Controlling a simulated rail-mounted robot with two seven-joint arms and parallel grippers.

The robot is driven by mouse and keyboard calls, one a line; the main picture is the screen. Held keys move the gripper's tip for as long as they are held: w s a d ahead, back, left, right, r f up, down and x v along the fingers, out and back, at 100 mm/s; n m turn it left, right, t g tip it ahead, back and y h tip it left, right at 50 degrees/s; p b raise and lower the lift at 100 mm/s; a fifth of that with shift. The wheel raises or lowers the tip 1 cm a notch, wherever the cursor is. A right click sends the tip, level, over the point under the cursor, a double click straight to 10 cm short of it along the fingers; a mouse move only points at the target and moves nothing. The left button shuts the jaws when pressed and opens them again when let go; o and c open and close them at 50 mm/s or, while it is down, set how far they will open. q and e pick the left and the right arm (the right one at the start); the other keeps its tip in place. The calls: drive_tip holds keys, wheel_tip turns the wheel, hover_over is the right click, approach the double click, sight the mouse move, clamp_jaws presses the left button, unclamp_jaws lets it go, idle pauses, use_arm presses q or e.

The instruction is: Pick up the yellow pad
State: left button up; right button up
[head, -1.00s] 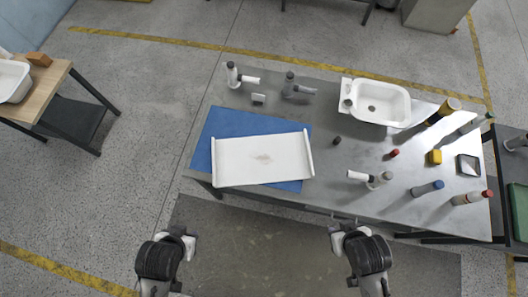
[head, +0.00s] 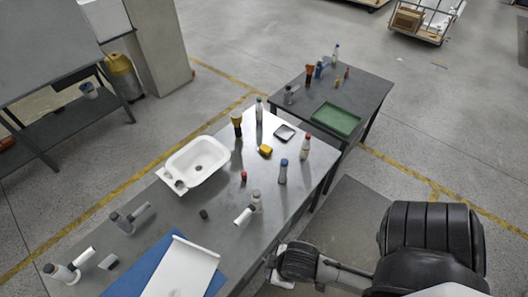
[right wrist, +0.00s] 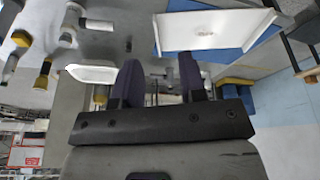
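The yellow pad (head: 265,150) is a small yellow block lying on the grey metal table (head: 215,225), right of the white sink, in the head view. I cannot pick it out for sure in the right wrist view. My right gripper (head: 273,265) is beside the table's front edge at the lower middle of the head view, well away from the pad. In the right wrist view its two dark fingers (right wrist: 157,65) stand apart with nothing between them. My left gripper is not in view.
The white sink (head: 195,160) lies left. A second table holds a green tray (head: 336,119).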

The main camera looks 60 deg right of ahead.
idle(0.4)
drive_tip(key=o, duration=0.8)
drive_tip(key=shift+o, duration=0.2)
